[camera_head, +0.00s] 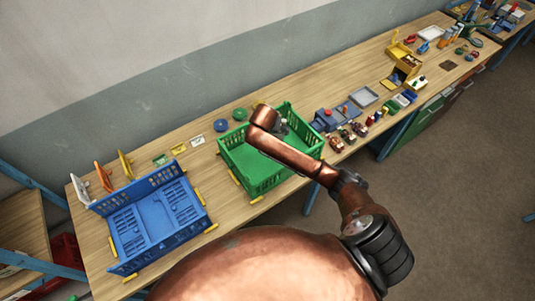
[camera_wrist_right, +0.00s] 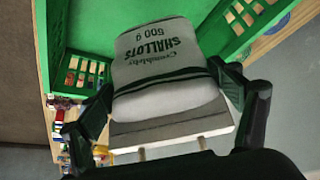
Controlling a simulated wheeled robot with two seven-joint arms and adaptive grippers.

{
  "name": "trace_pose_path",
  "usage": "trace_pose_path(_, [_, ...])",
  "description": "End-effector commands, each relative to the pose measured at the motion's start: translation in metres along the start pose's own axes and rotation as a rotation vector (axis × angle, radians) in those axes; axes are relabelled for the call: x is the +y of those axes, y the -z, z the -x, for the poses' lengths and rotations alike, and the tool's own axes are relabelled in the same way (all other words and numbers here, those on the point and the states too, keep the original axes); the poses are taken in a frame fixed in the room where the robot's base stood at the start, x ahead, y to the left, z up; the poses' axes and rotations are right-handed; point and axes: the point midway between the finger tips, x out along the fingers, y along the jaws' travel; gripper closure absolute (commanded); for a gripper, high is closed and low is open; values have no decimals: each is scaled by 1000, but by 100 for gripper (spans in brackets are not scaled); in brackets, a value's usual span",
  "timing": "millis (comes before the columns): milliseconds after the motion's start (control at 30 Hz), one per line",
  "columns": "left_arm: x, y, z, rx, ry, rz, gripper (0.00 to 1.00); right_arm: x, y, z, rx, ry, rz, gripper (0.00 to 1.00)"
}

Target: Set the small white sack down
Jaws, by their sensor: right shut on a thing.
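The small white sack (camera_wrist_right: 165,55) is printed "Shallots 500 g" and shows upside down in the right wrist view. My right gripper (camera_wrist_right: 161,80) is shut on it, one dark finger on each side. In the head view my right arm reaches over the green crate (camera_head: 262,183), with the right gripper (camera_head: 282,128) at its far inner side. The sack is largely hidden there by my arm. Green crate walls (camera_wrist_right: 90,22) stand around the sack in the wrist view. I cannot tell whether the sack touches the crate floor. My left gripper is not in view.
A blue crate (camera_head: 150,222), looking empty, stands left on the wooden table. Blue and green round items (camera_head: 221,125) lie behind the green crate. Several small toys and a grey tray (camera_head: 364,96) lie to its right. Bare table shows between the two crates.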

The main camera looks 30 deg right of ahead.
Motion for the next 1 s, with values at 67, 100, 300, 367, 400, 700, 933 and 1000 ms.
trace_pose_path(67, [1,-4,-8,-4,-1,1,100,-1,-3,-8,4,2,0,59])
trace_pose_path(100, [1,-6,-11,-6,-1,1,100,-1,-5,-12,4,2,1,59])
trace_pose_path(300, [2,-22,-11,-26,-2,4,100,-1,-15,-28,3,1,2,59])
trace_pose_path(367, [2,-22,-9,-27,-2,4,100,-1,-21,-37,2,-1,4,59])
trace_pose_path(400, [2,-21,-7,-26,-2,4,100,0,-24,-43,2,-1,3,59])
trace_pose_path(700, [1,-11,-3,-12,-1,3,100,-1,-41,-73,5,1,1,59])
trace_pose_path(933, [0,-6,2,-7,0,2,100,1,-56,-99,3,-1,1,59])
trace_pose_path(1000, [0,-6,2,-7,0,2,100,0,-58,-103,4,1,1,59])
